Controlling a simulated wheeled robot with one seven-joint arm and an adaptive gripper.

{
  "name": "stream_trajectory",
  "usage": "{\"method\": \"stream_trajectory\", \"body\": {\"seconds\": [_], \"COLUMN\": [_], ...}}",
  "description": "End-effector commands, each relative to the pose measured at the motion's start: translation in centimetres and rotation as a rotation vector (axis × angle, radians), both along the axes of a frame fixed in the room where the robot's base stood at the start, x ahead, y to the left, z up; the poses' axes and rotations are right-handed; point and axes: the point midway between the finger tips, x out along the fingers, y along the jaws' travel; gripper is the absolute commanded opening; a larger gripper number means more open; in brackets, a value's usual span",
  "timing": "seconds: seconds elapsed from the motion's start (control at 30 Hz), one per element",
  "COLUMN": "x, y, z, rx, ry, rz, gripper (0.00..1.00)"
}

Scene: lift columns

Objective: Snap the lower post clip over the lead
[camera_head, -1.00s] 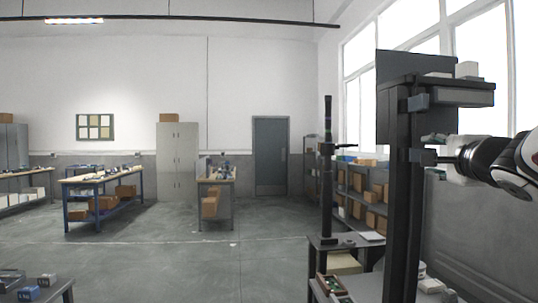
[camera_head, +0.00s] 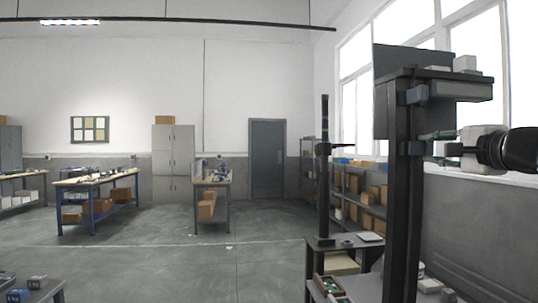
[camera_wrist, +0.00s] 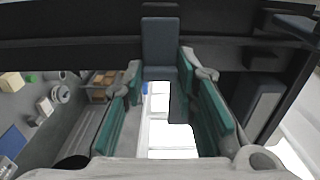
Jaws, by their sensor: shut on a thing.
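The lower post clip (camera_head: 415,148) is a small blue-grey piece on the dark upright post (camera_head: 399,200). In the wrist view a blue-grey block (camera_wrist: 160,42), apparently this clip, stands out from the dark post. My gripper (camera_head: 437,136) reaches in from the right at the clip's height. In the wrist view its teal-padded fingers (camera_wrist: 160,72) lie on either side of the block's near end, shut on it. A second, upper clip (camera_head: 417,95) sits higher on the post. I cannot make out the lead, nor whether the clip is closed over it.
A shelf-like head (camera_head: 460,91) with pale boxes on it juts right from the post above my gripper. A thinner black column (camera_head: 324,170) stands to the left on a low bench. Shelving with cartons (camera_head: 365,190) stands behind. The floor to the left is open.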

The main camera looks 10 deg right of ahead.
Motion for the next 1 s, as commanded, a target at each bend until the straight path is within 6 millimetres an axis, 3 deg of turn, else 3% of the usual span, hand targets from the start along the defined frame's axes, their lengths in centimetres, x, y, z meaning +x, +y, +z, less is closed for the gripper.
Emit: {"method": "stream_trajectory", "body": {"seconds": [0.43, 0.47, 0.53, 0.87, 1.0], "x": [0.2, 0.2, 0.2, 0.0, -1.2], "y": [0.0, 0.0, 0.0, -0.1, -0.2], "z": [0.0, 0.0, 0.0, 0.0, 0.1], "rx": [0.000, 0.000, 0.000, 0.000, -0.001], "ry": [0.002, 0.002, 0.002, 0.002, 0.000], "rz": [0.040, 0.040, 0.040, 0.038, 0.035], "gripper": [0.00, 0.31, 0.47, 0.47, 0.47]}}
